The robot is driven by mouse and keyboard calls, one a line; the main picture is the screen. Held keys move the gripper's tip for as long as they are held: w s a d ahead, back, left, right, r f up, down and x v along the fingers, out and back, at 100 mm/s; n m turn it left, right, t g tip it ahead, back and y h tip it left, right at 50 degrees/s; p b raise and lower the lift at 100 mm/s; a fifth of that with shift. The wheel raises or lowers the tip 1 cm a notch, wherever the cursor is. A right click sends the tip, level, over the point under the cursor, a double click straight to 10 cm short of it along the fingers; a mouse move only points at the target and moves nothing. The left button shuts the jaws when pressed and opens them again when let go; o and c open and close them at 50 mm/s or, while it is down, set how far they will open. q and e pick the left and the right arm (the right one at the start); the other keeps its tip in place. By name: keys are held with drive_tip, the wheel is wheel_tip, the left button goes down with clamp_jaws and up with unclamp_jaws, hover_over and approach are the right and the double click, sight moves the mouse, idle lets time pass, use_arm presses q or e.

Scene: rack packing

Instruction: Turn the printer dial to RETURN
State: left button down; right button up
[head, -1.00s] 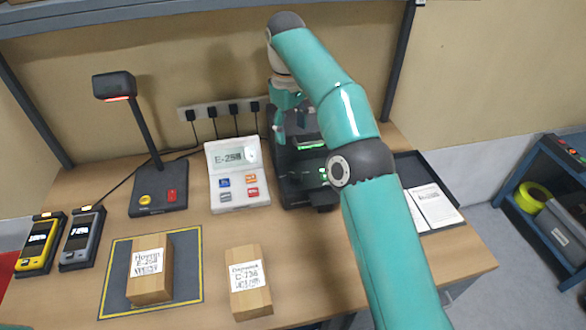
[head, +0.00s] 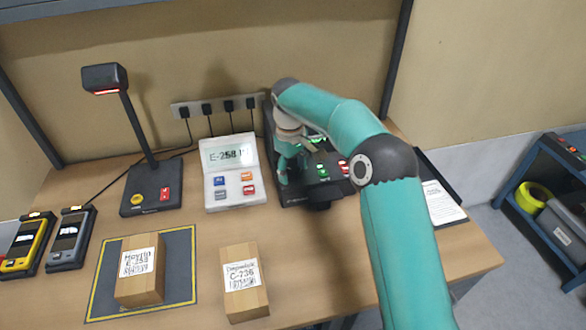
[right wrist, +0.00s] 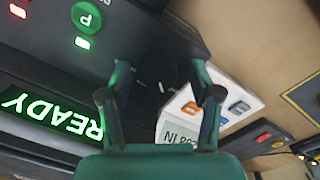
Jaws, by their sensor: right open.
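The printer (head: 320,203) is a black machine at the back of the table, with small green and red lights on top. My right gripper (head: 287,168) is low over its left part in the head view. In the right wrist view my right gripper (right wrist: 160,103) is open, its two fingers apart. A dark round knob, apparently the dial (right wrist: 157,68), shows between and beyond the fingertips; its setting is too dark to read. My left gripper is not in view.
A white console (head: 236,200) with coloured buttons stands just left of the printer. A scanner stand (head: 150,200), two handheld devices (head: 68,240) and two boxes (head: 243,280) are further left and in front. A dark tray (head: 432,165) lies right of the printer.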

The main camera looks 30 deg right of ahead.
drive_tip(key=c, duration=1.1)
drive_tip(key=shift+d, duration=0.1)
drive_tip(key=shift+c, duration=0.2)
drive_tip(key=shift+m+p, duration=0.3)
drive_tip(key=shift+m, duration=0.1)
drive_tip(key=shift+m+p, duration=0.6)
drive_tip(key=shift+m, duration=0.6)
drive_tip(key=m+p, duration=0.1)
drive_tip(key=m, duration=0.4)
drive_tip(key=shift+m, duration=0.3)
